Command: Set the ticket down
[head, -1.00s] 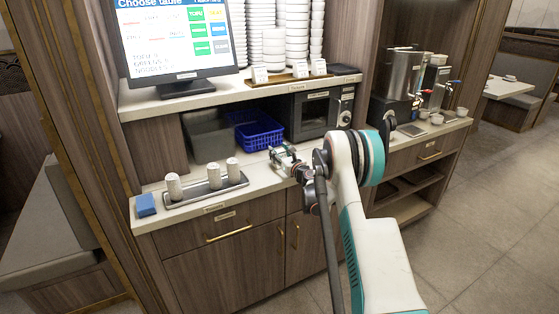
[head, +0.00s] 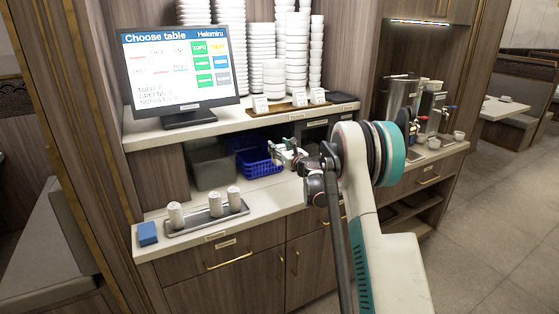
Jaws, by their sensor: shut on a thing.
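My gripper (head: 277,150) is small in the head view, raised in front of the blue basket and below the shelf edge. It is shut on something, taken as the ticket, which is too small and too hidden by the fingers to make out. A monitor (head: 180,70) headed "Choose table" stands on the shelf to the left.
On the counter, white cups (head: 215,204) stand on a grey tray (head: 190,226) beside a blue block (head: 147,233). A blue basket (head: 258,164), a grey bin (head: 209,167) and a partly hidden microwave (head: 312,130) sit under the shelf. Stacked white bowls (head: 232,50) fill the shelf back.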

